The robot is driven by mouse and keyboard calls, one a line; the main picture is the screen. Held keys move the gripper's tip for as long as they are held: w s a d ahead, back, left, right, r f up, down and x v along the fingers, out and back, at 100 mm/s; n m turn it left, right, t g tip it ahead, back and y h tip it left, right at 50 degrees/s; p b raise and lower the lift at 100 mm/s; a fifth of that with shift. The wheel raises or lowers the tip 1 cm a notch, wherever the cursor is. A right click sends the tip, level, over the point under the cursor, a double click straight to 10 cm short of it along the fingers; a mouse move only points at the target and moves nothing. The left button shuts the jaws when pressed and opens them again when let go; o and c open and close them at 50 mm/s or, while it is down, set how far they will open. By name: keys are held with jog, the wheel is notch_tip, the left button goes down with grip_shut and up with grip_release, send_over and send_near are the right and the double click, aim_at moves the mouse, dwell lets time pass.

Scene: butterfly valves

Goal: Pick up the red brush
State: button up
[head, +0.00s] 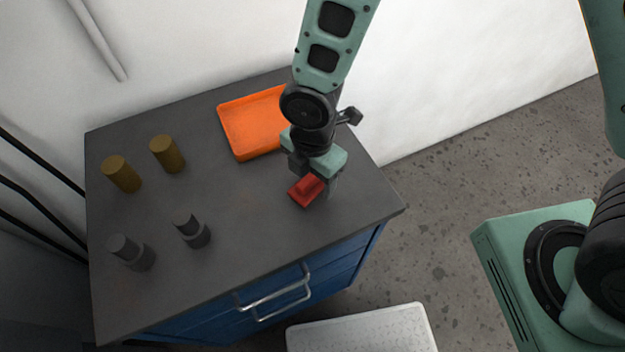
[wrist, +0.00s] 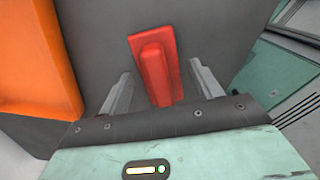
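The red brush (head: 305,190) lies on the dark grey top of the cabinet, near its right edge. In the wrist view the red brush (wrist: 156,67) lies lengthwise between the two fingers, with a visible gap on both sides. My gripper (head: 318,186) is right over the brush in the head view, and its body hides part of it. In the wrist view my gripper (wrist: 160,78) is open, its fingers apart and not touching the brush. I cannot tell exactly how high the fingertips are above the top.
An orange tray (head: 250,124) sits behind and left of the brush, close by. A white wall is behind. A white slab (head: 365,330) lies in front.

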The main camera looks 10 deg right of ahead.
jog(key=c, duration=1)
jog(key=shift+o, duration=0.2)
notch_tip(320, 180, up, 10)
jog(key=shift+b, duration=0.3)
